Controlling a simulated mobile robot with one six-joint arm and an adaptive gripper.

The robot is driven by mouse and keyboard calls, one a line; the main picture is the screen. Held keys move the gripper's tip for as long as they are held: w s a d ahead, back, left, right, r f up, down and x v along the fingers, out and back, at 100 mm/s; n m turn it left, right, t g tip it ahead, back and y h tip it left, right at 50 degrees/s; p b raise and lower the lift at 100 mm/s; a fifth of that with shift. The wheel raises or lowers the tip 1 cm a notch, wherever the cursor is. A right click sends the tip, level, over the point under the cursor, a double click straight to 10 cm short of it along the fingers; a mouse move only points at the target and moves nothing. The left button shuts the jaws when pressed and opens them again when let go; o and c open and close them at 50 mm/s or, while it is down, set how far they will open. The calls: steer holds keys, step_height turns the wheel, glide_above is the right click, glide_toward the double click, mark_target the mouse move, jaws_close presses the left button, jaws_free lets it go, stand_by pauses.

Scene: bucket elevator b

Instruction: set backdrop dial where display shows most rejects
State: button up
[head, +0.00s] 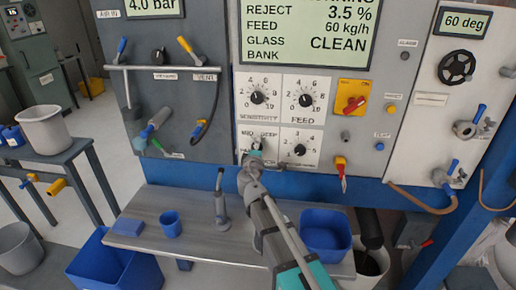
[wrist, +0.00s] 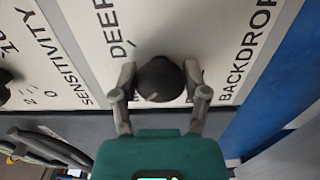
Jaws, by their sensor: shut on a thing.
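The backdrop dial is a round black knob (wrist: 158,80) on a white plate, with "DEEP" and "BACKDROP" lettering beside it in the wrist view. My gripper (wrist: 159,82) is shut on it, one finger on each side. A small light mark shows on the knob's lower edge; which position it points to is unclear. In the head view my gripper (head: 256,152) is at the plate marked "MID" and "DEEP" and mostly hides the dial. The display (head: 308,30) reads reject 3.5 %, feed 60 kg/h, glass clean; its top is cut off and no bank value shows.
Sensitivity (head: 257,97) and feed (head: 306,99) dials sit above, and another numbered dial (head: 299,149) is close right of my gripper. A red switch on a yellow plate (head: 352,98) is further right. Below is a bench (head: 150,205) with a blue cup (head: 170,224).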

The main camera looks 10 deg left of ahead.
steer(key=o, duration=1.1)
steer(key=shift+w, duration=0.1)
steer(key=shift+o, duration=0.2)
steer(key=s+d, duration=0.1)
steer(key=s, duration=1.1)
steer(key=shift+d, duration=0.15)
steer(key=shift+s, duration=0.1)
